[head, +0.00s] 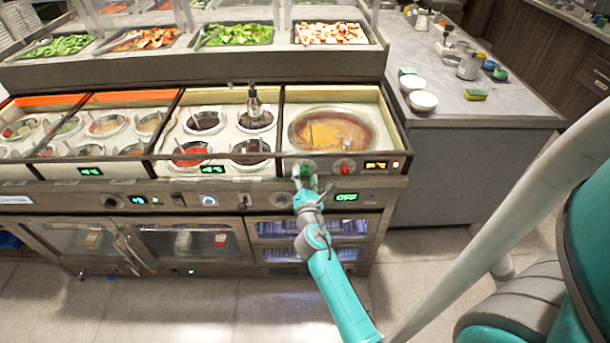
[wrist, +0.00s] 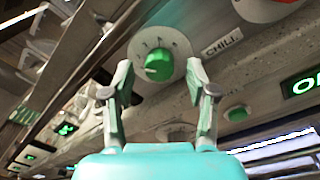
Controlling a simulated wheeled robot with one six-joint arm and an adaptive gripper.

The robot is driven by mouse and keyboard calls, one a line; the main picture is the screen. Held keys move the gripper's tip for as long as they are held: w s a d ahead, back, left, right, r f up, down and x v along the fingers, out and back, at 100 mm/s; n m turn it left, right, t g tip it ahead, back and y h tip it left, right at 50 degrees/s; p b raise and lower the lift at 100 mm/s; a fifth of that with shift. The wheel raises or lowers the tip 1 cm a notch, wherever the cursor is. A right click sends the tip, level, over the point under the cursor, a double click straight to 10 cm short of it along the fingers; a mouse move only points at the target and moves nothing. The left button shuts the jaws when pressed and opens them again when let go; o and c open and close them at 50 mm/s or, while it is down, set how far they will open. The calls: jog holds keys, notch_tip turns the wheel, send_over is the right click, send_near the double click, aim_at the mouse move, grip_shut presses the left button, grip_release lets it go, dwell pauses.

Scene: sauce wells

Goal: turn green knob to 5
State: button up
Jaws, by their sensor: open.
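The green knob (wrist: 158,65) sits on a round white dial plate with small dark marks, on the front panel of the counter. In the head view the green knob (head: 306,170) is below the soup well. A pale line shows on its face in the wrist view, but the numbers on the dial are too small to read. My gripper (head: 308,183) is open, just in front of the knob. In the wrist view its fingers (wrist: 160,72) stand apart on the left and right of the knob. I cannot tell whether either finger touches it.
A label reading CHILL (wrist: 222,42) is right of the dial. A red knob (head: 345,169) is to the right on the same panel. A green lit display (head: 346,197) is below. The soup well (head: 330,108) and sauce wells are above. The floor in front is clear.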

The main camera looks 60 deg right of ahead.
jog(key=shift+w+d, duration=0.35)
jog(key=shift+d, duration=0.05)
grip_shut()
